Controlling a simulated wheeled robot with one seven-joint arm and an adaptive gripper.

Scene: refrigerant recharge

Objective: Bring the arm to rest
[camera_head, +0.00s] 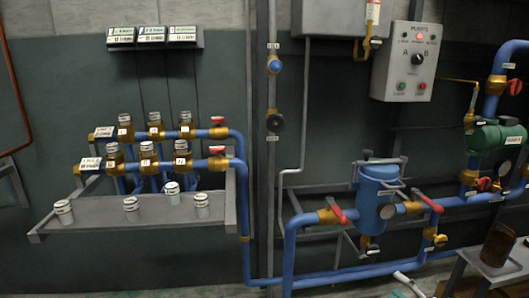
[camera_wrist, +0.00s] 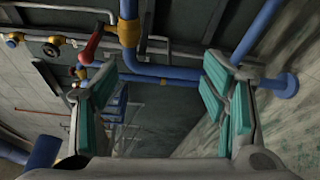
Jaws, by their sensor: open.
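My gripper (camera_wrist: 160,103) shows in the wrist view with its two teal-padded fingers wide apart. It is open, and nothing is between the fingers. Beyond it are a blue pipe (camera_wrist: 165,71), a red valve handle (camera_wrist: 91,42) and bare floor and wall. The gripper does not appear in the head view, so its place relative to the shelf and panel cannot be told.
In the head view, a grey shelf (camera_head: 150,213) holds several white-topped canisters under a blue pipe manifold. A blue filter vessel (camera_head: 377,205) and red-handled valves stand right of centre. A control box (camera_head: 408,62) hangs above. A side table (camera_head: 505,266) is at lower right.

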